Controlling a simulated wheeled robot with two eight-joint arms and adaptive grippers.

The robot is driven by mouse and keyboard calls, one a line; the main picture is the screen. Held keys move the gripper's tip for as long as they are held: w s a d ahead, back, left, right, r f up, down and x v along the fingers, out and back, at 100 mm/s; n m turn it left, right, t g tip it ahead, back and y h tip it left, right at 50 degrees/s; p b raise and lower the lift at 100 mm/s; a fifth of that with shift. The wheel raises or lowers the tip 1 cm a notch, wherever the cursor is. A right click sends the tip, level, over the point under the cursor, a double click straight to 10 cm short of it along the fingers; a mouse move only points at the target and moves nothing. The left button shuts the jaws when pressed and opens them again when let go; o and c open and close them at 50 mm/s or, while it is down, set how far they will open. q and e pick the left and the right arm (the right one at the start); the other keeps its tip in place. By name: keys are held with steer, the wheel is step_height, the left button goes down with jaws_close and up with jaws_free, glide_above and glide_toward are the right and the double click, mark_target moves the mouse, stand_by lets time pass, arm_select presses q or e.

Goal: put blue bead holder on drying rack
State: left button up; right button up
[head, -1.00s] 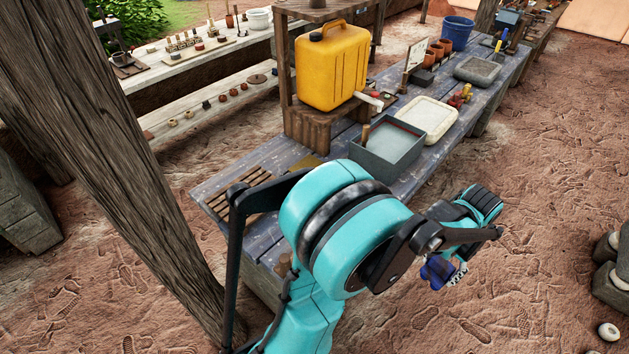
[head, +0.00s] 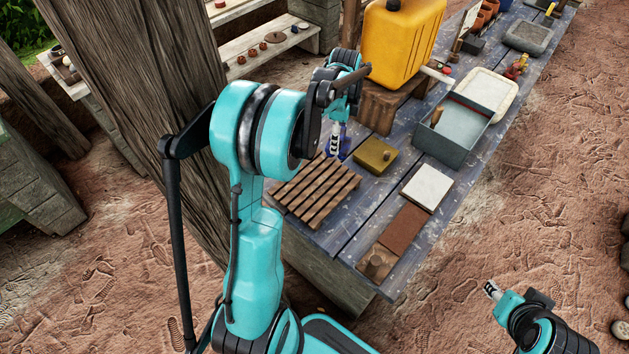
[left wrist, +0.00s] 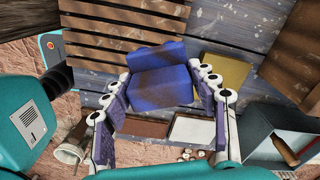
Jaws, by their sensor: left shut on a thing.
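The blue bead holder (left wrist: 160,85) is between the fingers of my left gripper (left wrist: 168,108), which is shut on it. In the head view the left gripper (head: 335,148) is at the back edge of the drying rack (head: 314,190), and only a sliver of blue shows beside its fingers. The drying rack is a set of brown wooden slats on the blue-grey table; it also shows in the left wrist view (left wrist: 105,52), beyond and left of the holder. Any gap between holder and rack is hard to judge. My right gripper (head: 492,289) is low at the right, away from the table; its fingers are too small to read.
Right of the rack are a yellowish block (head: 376,155), a white tile (head: 427,188) and a brown board (head: 404,230). A grey basin (head: 452,135) and yellow jerrycan (head: 398,45) stand behind. A thick wooden post (head: 130,90) rises left of the table.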

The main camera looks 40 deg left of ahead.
arm_select(q)
steer(key=a+r+m, duration=0.1)
steer(key=a+m, duration=0.3)
steer(key=a, duration=0.2)
steer(key=shift+m, duration=0.4)
steer(key=s+f+b, duration=0.1)
steer(key=s+f, duration=0.2)
steer(key=s+f+b, duration=0.2)
steer(key=s+f, duration=0.2)
steer(key=s+f+b, duration=0.1)
steer(key=s+f, duration=0.2)
steer(key=shift+s+d+f, duration=0.25)
steer(key=shift+s+f, duration=0.1)
steer(key=shift+r, duration=0.15)
steer(key=o, duration=0.6)
steer(key=shift+f+b, duration=0.25)
steer(key=shift+b, duration=0.1)
steer(key=o, duration=0.4)
steer(key=shift+r, duration=0.1)
